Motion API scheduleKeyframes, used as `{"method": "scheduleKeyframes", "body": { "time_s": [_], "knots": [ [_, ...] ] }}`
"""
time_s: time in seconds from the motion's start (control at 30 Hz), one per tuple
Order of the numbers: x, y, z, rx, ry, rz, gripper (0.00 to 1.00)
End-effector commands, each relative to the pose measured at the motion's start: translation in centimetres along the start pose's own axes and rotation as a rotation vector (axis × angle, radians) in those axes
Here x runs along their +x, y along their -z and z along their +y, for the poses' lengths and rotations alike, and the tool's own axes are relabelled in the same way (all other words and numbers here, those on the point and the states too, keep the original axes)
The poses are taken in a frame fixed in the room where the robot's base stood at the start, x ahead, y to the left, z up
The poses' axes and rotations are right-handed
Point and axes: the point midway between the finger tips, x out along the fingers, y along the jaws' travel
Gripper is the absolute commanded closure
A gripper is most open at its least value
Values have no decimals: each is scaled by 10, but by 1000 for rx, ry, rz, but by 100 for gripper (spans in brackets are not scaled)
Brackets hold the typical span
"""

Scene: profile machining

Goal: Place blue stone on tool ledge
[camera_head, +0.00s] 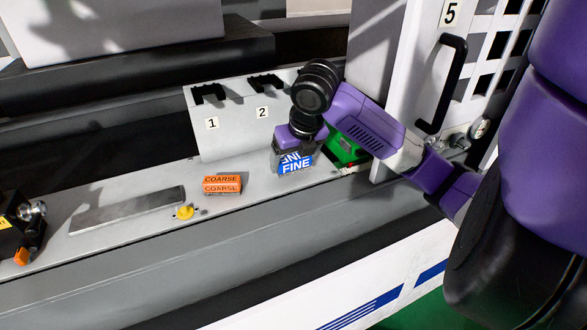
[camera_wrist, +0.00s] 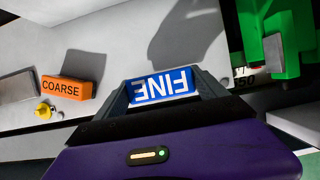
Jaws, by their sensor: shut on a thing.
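The blue stone (camera_head: 296,163), marked FINE, is between the fingers of my gripper (camera_head: 293,155). In the wrist view the blue stone (camera_wrist: 161,86) sits crosswise between the two dark fingers of my gripper (camera_wrist: 163,92), its lettering upside down. The gripper is shut on it. The stone is over the grey ledge (camera_head: 245,205), to the right of the orange COARSE stone (camera_head: 222,184). I cannot tell whether the blue stone touches the ledge or hangs just above it. Its underside is hidden.
A yellow knob (camera_head: 185,212) and a flat grey bar (camera_head: 128,209) lie left of the orange stone. A panel with black holders numbered 1 and 2 (camera_head: 235,120) stands behind. A green part (camera_head: 345,148) is close on the right, beside a white door with a black handle (camera_head: 443,85).

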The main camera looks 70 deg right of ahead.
Motion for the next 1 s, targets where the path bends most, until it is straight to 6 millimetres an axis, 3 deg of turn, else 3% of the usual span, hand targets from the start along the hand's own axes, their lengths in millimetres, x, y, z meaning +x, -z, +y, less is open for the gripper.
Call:
{"method": "scheduleKeyframes", "body": {
  "time_s": [0.2, 0.6, 0.63, 0.7, 1.0],
  "knots": [
    [27, 12, 0, 2, -1, 1, 56],
    [32, 13, 0, 0, 0, 0, 56],
    [32, 13, 0, 0, 0, 0, 16],
    [31, 13, 0, 0, 0, 0, 3],
    [29, 12, 0, 0, -1, 0, 0]
  ]
}}
